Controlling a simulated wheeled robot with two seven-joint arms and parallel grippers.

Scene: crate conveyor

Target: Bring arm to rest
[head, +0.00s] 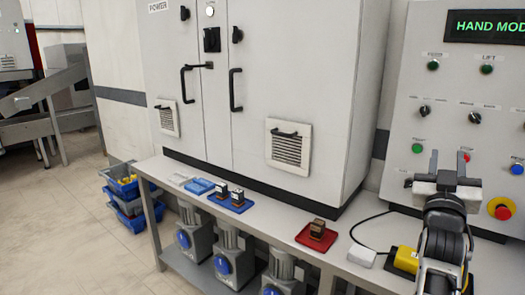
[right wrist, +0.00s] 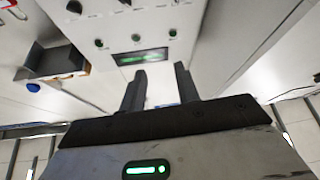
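My right arm comes in at the lower right of the head view. Its gripper (head: 447,168) is raised in front of the control panel (head: 450,110), with the two fingers pointing up and a gap between them. The right wrist view also shows the gripper (right wrist: 160,85) with its fingers apart and nothing held between them. My left gripper is not in view.
A bench (head: 280,234) carries a blue tray (head: 230,203) with dark relays, a red tray (head: 318,238) with a brown relay, and a yellow device (head: 405,260). A cabinet (head: 270,60) stands behind. Blue crates (head: 130,200) sit on the floor.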

